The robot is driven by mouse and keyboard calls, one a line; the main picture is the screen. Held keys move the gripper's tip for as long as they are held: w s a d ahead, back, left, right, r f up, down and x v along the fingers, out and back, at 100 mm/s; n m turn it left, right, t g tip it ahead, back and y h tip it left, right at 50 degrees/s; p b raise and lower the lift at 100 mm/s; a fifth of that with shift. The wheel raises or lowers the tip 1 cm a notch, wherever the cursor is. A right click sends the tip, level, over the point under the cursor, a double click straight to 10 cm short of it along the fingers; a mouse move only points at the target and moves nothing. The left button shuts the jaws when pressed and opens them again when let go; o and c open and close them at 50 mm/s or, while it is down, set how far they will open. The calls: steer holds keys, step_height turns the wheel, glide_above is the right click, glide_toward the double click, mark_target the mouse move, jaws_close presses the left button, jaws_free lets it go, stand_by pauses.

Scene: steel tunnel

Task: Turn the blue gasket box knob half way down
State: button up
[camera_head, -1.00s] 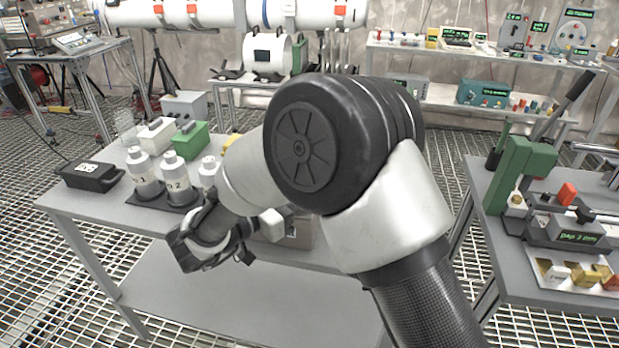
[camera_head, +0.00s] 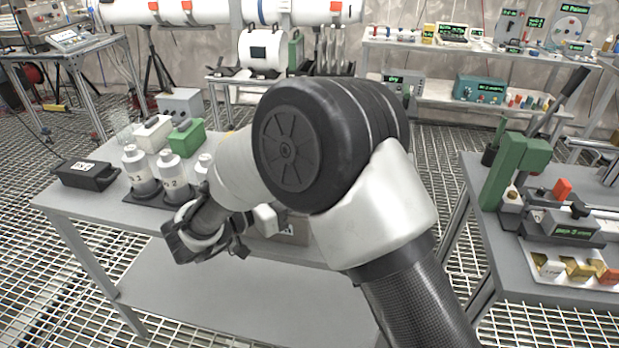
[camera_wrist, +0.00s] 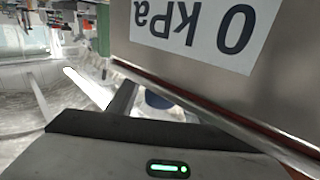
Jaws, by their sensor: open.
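A grey metal box (camera_wrist: 190,60) fills the upper right of the wrist view. It has an upside-down "0 kPa" label (camera_wrist: 195,28) and a reddish strip along its lower edge. A dark blue rounded part (camera_wrist: 158,99) shows just below that edge, partly hidden by my gripper; I cannot tell if it is the knob. In the head view, a brownish-grey box (camera_head: 292,232) on the near table is mostly hidden behind my arm. My gripper (camera_head: 213,250) is open in front of the table's edge, left of this box. No contact with the box can be made out.
A right-hand table (camera_head: 478,262) holds a green press (camera_head: 515,168). A teal box (camera_head: 480,88) sits on the rear shelf.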

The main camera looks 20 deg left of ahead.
steer(key=p+v, duration=0.3)
steer(key=v, duration=1.4)
steer(key=shift+s, duration=0.2)
steer(key=shift+a, duration=0.1)
